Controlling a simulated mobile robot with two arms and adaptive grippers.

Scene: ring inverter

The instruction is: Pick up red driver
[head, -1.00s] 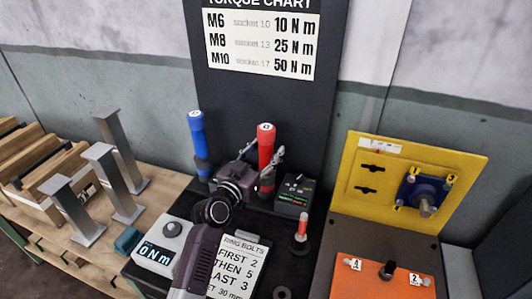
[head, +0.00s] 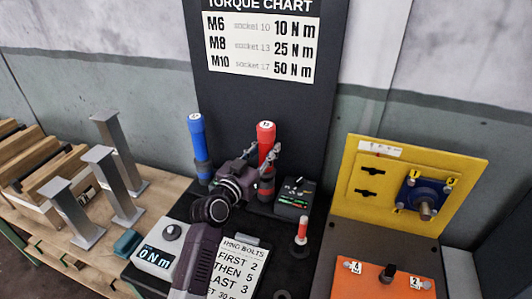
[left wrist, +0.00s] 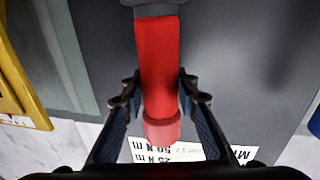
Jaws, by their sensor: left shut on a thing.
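The red driver (head: 266,145) stands upright at the back of the black bench top, below the torque chart. My right gripper is not in view.
A blue driver (head: 198,140) stands just left of the red one. A small dark box with lit display (head: 295,197) and a short red-topped tool (head: 301,231) stand to the right. A dial unit reading 0 Nm (head: 158,256), an instruction card (head: 238,265) and a yellow panel (head: 385,210) are near.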

